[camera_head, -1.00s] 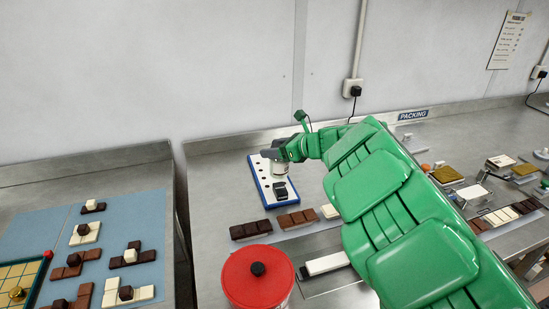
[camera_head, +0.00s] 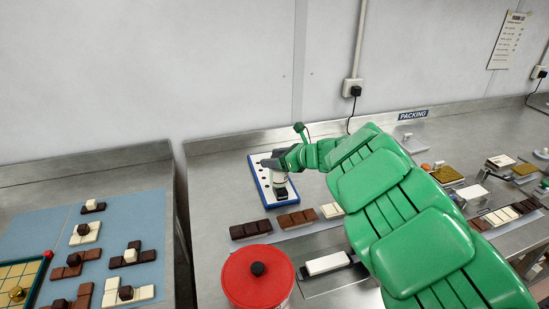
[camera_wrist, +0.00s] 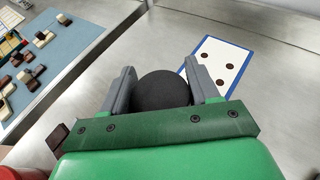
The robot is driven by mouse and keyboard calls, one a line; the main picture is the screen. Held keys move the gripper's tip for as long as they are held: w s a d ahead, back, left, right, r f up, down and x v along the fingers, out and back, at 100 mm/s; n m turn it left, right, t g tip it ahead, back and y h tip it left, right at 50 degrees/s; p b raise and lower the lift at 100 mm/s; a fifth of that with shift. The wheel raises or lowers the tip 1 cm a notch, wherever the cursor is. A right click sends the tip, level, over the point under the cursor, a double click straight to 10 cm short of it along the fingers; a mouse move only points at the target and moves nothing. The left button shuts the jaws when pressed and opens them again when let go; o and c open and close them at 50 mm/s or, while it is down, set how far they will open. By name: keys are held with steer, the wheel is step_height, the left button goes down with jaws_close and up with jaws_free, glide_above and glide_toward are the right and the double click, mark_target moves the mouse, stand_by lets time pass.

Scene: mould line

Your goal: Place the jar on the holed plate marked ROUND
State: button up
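The jar is a small white cylinder (camera_head: 279,180) with a black round lid (camera_wrist: 163,90). My gripper (camera_head: 277,160) has one finger on each side of the lid in the wrist view and is shut on it. In the head view the jar is at the white holed plate with a blue rim (camera_head: 259,182); I cannot tell whether its base touches the plate. The plate also shows in the wrist view (camera_wrist: 222,58), with several dark round holes. My gripper and the jar hide part of it. No ROUND marking is readable.
Chocolate bars (camera_head: 251,229) lie in front. A red lidded pot (camera_head: 257,277) stands nearer. A blue mat with chocolate pieces (camera_head: 70,225) is left, beyond a gap. A PACKING sign (camera_head: 412,115) is behind.

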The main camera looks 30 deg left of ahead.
steer(key=o, duration=0.4)
steer(key=shift+r, duration=0.15)
steer(key=v, duration=1.2)
stand_by(0.3)
